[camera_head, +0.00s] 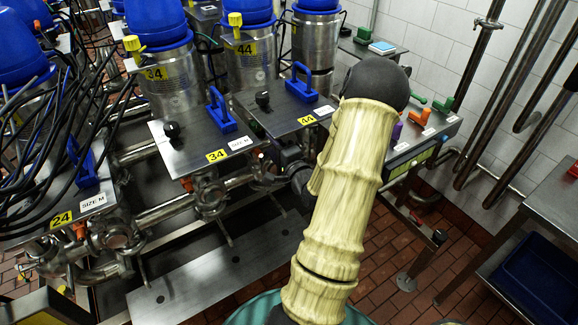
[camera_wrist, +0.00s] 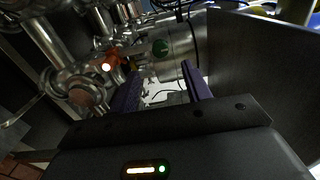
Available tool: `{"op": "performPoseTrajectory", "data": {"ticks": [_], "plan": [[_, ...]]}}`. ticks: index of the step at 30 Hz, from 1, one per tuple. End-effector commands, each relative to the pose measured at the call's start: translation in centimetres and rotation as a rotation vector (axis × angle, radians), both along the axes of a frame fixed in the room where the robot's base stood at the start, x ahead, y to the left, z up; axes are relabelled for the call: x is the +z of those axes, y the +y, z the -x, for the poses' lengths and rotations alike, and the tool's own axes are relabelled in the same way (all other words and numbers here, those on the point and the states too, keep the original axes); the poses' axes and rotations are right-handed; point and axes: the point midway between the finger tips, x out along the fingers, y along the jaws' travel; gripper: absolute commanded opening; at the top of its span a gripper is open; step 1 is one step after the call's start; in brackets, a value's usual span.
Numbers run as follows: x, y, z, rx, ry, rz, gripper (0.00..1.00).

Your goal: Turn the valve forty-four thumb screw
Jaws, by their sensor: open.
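The valve marked 44 is a steel cylinder (camera_head: 252,65) with a blue cap and a yellow 44 tag, at the upper middle of the head view. In front of it is a steel plate (camera_head: 285,113) with another 44 label, a blue handle (camera_head: 301,82) and a black knob (camera_head: 262,99). In the wrist view, an orange piece (camera_wrist: 112,61) sits on the steel pipe fittings, left of my fingers. I cannot tell which part is the thumb screw. My gripper (camera_wrist: 163,94) is open, with nothing visible between its purple fingers. In the head view, my sleeved arm partly hides it, below the plate.
The valve 34 plate (camera_head: 205,148) and valve 24 plate (camera_head: 85,203) stand to the left, with pipes (camera_head: 160,213) beneath. Black cables crowd the far left. A bench (camera_head: 430,130) with coloured handles is right of my arm. In the wrist view, a grey panel (camera_wrist: 255,70) fills the right.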

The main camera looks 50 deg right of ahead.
Motion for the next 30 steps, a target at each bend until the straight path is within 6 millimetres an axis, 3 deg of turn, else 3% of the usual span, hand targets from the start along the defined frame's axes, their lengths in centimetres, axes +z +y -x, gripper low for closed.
{"op": "performPoseTrajectory", "data": {"ticks": [8, 10, 30], "plan": [[-0.2, 1.2, 5.6, -0.005, 0.003, -0.002, 0.48], [0.5, 1.2, 5.6, 0.001, 0.0, -0.004, 0.48], [0.4, 1.6, 7.6, 0.001, 0.002, -0.004, 0.48]]}}
